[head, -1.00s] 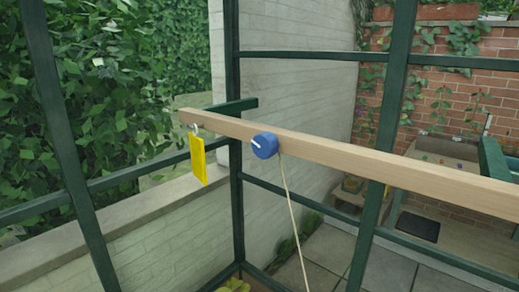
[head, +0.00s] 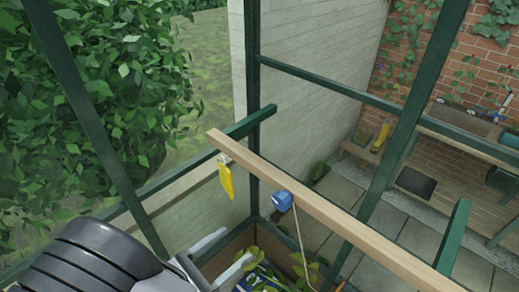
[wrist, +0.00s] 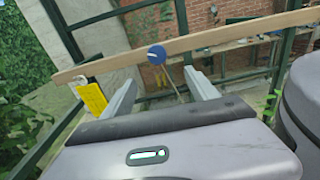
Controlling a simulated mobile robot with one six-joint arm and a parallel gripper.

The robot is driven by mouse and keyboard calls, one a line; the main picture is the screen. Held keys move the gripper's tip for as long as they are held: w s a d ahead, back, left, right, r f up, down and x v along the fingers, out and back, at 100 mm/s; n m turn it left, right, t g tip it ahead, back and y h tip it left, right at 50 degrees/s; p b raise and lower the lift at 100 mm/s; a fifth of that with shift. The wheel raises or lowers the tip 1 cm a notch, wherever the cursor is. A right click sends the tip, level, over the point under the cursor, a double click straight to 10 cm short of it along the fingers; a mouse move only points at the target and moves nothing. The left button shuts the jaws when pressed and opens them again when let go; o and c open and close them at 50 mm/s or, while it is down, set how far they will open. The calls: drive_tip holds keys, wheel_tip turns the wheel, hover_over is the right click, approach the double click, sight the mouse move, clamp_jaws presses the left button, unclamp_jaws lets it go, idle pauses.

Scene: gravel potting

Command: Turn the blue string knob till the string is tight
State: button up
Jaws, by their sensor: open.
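The blue string knob (head: 282,201) sits on the side of a wooden beam (head: 340,218), with a pale string (head: 300,245) hanging down from it. The string looks fairly straight in its upper part; whether it is tight I cannot tell. In the wrist view the knob (wrist: 157,55) shows a white mark on its face and lies beyond the fingertips, roughly between them. My gripper (wrist: 158,82) is open and empty, apart from the knob. In the head view my gripper (head: 235,250) is at the lower middle, left of the knob and string.
A yellow tag (head: 226,181) hangs from the beam's left end, near my left finger in the wrist view. Green frame posts (head: 253,110) and rails surround the beam. Leafy plants (head: 262,270) are below. A brick wall and bench stand behind.

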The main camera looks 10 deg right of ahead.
sight(278, 205)
drive_tip(key=shift+n+t, duration=0.3)
drive_tip(key=x, duration=0.5)
drive_tip(key=p+x, duration=0.1)
drive_tip(key=x, duration=0.5)
drive_tip(key=p+x, duration=0.1)
drive_tip(key=x, duration=0.5)
drive_tip(key=shift+w+f, duration=0.15)
drive_tip(key=shift+f, duration=0.1)
drive_tip(key=c, duration=1.4)
drive_tip(key=shift+o, duration=0.2)
